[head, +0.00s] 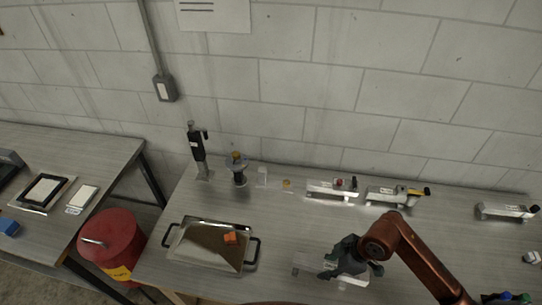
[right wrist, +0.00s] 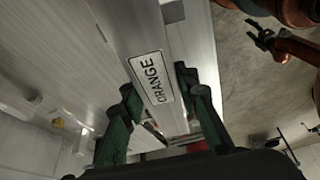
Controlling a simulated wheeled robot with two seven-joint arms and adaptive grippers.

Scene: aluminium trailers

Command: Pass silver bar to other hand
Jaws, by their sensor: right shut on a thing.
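The silver bar (head: 302,262) is a long metal piece held low over the front of the grey table in the head view. My right gripper (head: 350,262) is shut on it and hides its middle. In the right wrist view the bar (right wrist: 135,35) runs between the two green-and-black fingers (right wrist: 165,112), with a white label reading ORANGE facing the camera. A dark claw beside a brown arm (right wrist: 262,38) at the upper right of the wrist view looks like my left gripper, apart from the bar. Its jaws are too small to read. The left gripper does not show in the head view.
A metal tray (head: 188,257) with black handles holds an orange block (head: 230,238). Metal fixtures (head: 325,190), (head: 395,195) and (head: 505,211) stand along the back. A dark upright tool (head: 197,150) stands at back left. A red bin (head: 112,240) stands between the tables.

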